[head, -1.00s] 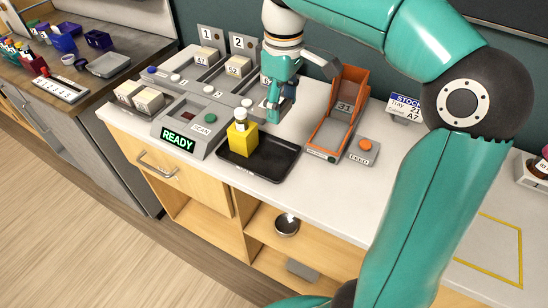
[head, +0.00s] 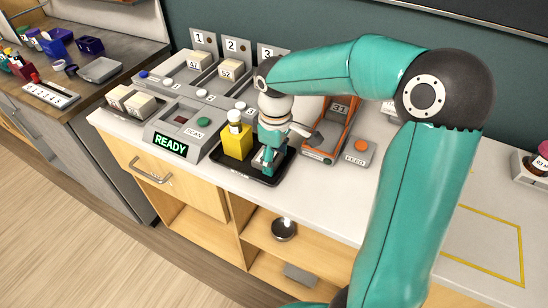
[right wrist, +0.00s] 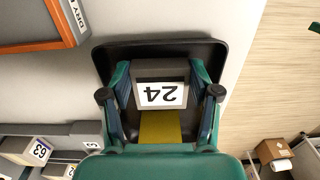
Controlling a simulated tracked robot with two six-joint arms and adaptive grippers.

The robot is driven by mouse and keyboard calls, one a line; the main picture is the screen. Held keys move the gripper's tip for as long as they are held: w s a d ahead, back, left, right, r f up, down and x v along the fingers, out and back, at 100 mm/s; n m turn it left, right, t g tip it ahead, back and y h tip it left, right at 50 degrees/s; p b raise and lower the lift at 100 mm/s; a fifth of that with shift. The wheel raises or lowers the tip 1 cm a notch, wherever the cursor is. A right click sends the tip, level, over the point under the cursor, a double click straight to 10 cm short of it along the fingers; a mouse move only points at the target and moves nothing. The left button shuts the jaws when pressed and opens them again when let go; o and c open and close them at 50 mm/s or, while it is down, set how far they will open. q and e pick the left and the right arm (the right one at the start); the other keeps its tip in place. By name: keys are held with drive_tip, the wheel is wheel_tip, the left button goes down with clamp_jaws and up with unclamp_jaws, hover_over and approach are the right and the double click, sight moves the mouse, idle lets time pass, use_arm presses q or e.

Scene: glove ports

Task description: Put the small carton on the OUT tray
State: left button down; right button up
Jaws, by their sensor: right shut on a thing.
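My right gripper (head: 267,160) is low over the right part of the black tray (head: 235,173). It is shut on a small grey carton with a white label reading 24 (right wrist: 161,94), which shows between the fingers in the right wrist view. The carton is mostly hidden in the head view. I cannot tell whether its base touches the tray. A yellow bottle with a white cap (head: 237,141) stands upright on the tray, just left of the gripper. My left gripper is not in view.
A grey scan station (head: 185,125) showing READY stands left of the tray. An orange chute (head: 330,135) and a feed button (head: 359,147) are to the right. Numbered lanes with white cartons (head: 194,59) lie behind. A yellow outlined square (head: 487,242) marks the counter at right.

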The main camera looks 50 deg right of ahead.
sight(275, 160)
drive_tip(key=shift+f, duration=0.15)
drive_tip(key=o, duration=1.1)
wheel_tip(275, 160, up, 12)
drive_tip(key=shift+r+p, duration=0.2)
drive_tip(key=shift+p, duration=0.3)
drive_tip(key=shift+r, duration=0.1)
